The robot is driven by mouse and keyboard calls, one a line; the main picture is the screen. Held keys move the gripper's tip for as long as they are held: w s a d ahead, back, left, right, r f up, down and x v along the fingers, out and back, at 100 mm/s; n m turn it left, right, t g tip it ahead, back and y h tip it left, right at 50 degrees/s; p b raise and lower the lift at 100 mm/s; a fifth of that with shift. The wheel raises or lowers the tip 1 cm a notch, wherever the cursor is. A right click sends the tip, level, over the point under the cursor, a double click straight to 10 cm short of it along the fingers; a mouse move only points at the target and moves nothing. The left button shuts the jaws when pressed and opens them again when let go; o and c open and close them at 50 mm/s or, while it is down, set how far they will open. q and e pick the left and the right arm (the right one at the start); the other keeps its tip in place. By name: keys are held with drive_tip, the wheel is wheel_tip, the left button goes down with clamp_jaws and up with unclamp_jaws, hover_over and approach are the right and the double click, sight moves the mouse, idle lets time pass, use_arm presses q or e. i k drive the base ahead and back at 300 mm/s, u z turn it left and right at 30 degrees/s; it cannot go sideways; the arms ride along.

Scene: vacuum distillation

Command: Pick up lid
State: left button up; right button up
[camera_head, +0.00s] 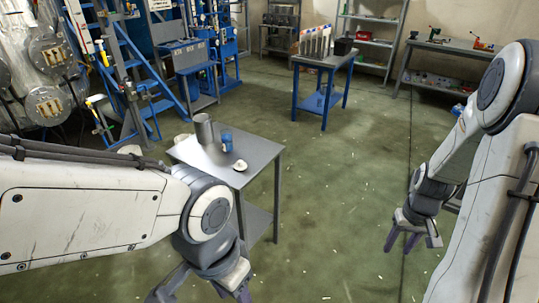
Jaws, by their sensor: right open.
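A small metal table (257,157) stands left of centre. A small round pale piece with a dark part (240,166) lies near its right edge and may be the lid. A flat whitish piece (182,138) lies at the table's back left; I cannot tell which of the two is the lid. A grey metal cylinder (203,130) and a blue cup-like container (226,140) stand upright between them. My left gripper (200,293) is low in front of the table, fingers spread, partly cut by the bottom edge. My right gripper (413,242) is open and empty, right of the table, well apart from it.
A blue-framed table (322,62) with a rack of upright pale tubes stands further back. Blue ladder-like frames (150,85) and large metal vessels (50,75) fill the left. Shelves and a workbench (450,47) line the back right. The green floor (340,190) between is open.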

sight(240, 166)
drive_tip(key=u, duration=0.2)
drive_tip(key=i, duration=0.85)
drive_tip(key=u, duration=0.55)
drive_tip(key=i, duration=0.5)
drive_tip(key=u, duration=0.3)
